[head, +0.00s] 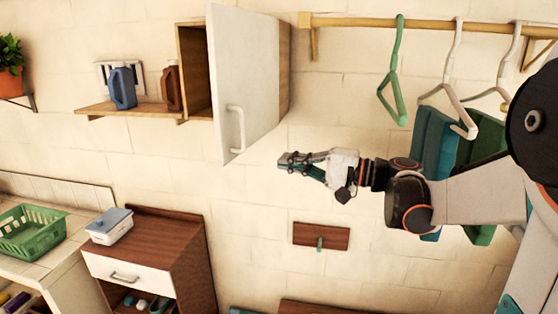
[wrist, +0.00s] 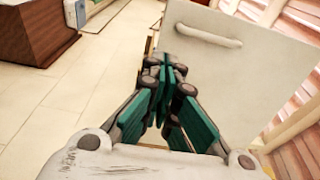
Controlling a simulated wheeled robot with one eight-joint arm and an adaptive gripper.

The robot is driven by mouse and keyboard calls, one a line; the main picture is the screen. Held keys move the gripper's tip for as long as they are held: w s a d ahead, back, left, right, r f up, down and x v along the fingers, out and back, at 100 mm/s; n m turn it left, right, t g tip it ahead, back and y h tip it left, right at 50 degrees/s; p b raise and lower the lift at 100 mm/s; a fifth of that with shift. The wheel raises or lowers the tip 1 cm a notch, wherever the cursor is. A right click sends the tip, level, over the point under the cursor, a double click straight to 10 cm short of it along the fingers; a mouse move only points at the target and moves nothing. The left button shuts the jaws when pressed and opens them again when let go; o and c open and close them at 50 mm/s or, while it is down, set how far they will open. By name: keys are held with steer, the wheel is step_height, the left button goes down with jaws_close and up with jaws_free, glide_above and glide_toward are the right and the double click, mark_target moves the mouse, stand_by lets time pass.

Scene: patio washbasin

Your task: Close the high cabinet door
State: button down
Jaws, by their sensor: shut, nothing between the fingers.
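The high cabinet (head: 194,72) is a wooden box on the wall with its white door (head: 241,75) standing open. The door has a pale bar handle (head: 237,128) near its lower edge. The door (wrist: 240,80) and its handle (wrist: 204,36) also show in the wrist view, behind and right of the fingers. My gripper (head: 284,160) is shut and empty, to the right of the door's lower part and a little below it. In the wrist view the fingertips of my gripper (wrist: 167,68) are together. I cannot tell whether they touch the door.
A wooden shelf (head: 132,110) with a blue bottle (head: 122,88) and a brown bottle (head: 171,88) adjoins the cabinet's left. A rail (head: 430,22) with hangers and hanging cloths is at the right. A wooden hook board (head: 321,236) is below my gripper. The wall between is bare.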

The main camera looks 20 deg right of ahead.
steer(key=p+x, duration=0.1)
steer(key=x, duration=0.9)
steer(key=shift+a, duration=0.15)
steer(key=shift+w+a, duration=0.1)
steer(key=shift+w, duration=0.05)
steer(key=w+a+m+t+h+b, duration=0.2)
steer(key=w+a+m+h, duration=0.1)
steer(key=w+a, duration=0.4)
steer(key=w+a+m+t+h+b, duration=0.15)
steer(key=w+a+h, duration=0.25)
steer(key=w, duration=0.6)
steer(key=w+d+m+t+h, duration=0.1)
steer(key=w+d, duration=0.2)
steer(key=w, duration=1.6)
steer(key=shift+r+b, duration=0.2)
steer(key=shift+b, duration=0.25)
steer(key=shift+d+m, duration=0.2)
steer(key=shift+m, duration=0.05)
